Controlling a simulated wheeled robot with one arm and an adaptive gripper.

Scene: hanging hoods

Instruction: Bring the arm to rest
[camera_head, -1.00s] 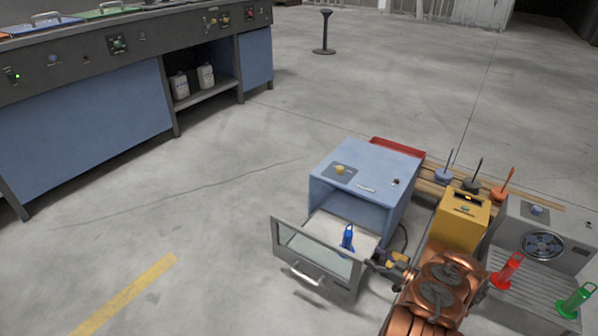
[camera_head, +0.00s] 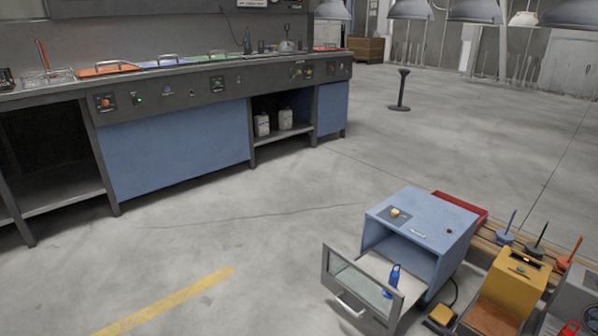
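My arm and gripper are not in view in the head view.
A yellow box (camera_head: 522,271) stands right of the blue box, with a grey unit (camera_head: 578,296) cut by the right edge. A yellow pedal (camera_head: 442,314) lies on the floor. A long workbench (camera_head: 180,150) runs along the left. Open floor (camera_head: 250,200) lies between.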

